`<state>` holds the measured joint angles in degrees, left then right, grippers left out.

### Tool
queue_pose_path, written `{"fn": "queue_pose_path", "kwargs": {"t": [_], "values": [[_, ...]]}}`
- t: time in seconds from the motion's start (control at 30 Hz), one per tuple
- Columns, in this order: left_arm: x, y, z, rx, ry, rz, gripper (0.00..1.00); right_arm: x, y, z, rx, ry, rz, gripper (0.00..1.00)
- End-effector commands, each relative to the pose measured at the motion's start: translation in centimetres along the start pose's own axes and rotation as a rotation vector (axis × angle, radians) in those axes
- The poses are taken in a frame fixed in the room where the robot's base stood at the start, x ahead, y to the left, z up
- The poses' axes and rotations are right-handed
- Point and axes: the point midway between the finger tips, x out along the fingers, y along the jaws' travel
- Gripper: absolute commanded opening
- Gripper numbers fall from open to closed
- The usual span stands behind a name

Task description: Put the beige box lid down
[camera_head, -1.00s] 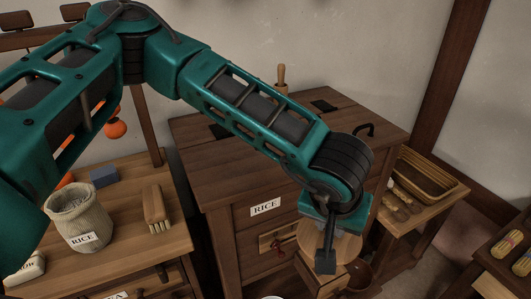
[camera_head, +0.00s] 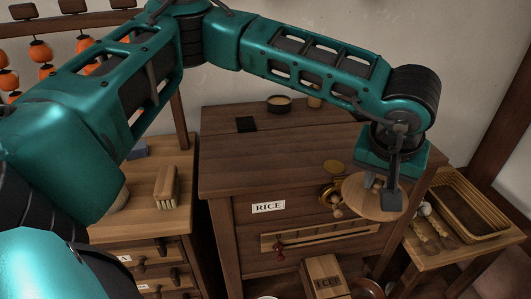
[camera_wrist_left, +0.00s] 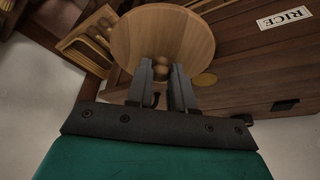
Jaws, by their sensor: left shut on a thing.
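The beige lid (camera_head: 362,203) is a round wooden disc. My left gripper (camera_head: 388,192) is shut on it and holds it in the air before the right end of the rice cabinet. In the left wrist view the lid (camera_wrist_left: 150,32) fills the top middle, with a small round knob at the fingertips of the gripper (camera_wrist_left: 164,75). The fingers partly hide the knob. A small wooden box (camera_head: 322,272) with a partly readable label sits lower, left of the lid. My right gripper is not in view.
The rice cabinet (camera_head: 240,180) carries a bowl (camera_head: 279,103) and a small flat disc (camera_head: 335,166). A brass fitting (camera_head: 331,196) is close left of the lid. At right, a side table holds a basket (camera_head: 470,205). A brush (camera_head: 167,188) lies on the left counter.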

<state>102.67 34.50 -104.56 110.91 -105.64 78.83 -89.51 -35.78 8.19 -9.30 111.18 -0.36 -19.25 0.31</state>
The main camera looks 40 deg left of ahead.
Motion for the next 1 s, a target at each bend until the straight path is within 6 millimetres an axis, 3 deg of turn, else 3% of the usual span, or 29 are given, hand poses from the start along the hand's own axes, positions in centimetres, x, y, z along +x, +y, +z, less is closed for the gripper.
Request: {"fn": "queue_pose_path", "kwargs": {"t": [0.03,0.2,0.33,0.5,0.6,0.73,0.9,1.0], "values": [[-1.1,-1.9,-2.4,-0.073,0.002,-0.021,0.0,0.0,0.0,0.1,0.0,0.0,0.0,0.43],[-5.5,-9.3,-8.1,-0.281,0.0,-0.108,0.0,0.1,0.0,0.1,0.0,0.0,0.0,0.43],[-8.9,-15.5,-10.4,-0.427,0.0,-0.168,0.0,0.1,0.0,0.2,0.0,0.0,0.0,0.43],[-12.7,-22.1,-11.2,-0.565,0.0,-0.228,0.0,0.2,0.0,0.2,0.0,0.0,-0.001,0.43],[-14.0,-24.6,-11.1,-0.61,0.0,-0.25,0.0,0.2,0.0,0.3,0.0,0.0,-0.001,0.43],[-14.6,-26.1,-10.8,-0.638,-0.001,-0.264,0.0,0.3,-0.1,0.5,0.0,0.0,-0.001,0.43],[-11.5,-26.3,-9.3,-0.64,-0.005,-0.269,0.0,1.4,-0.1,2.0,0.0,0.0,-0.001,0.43],[-9.5,-26.4,-8.4,-0.641,-0.004,-0.272,0.0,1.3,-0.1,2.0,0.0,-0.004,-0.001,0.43]]}}
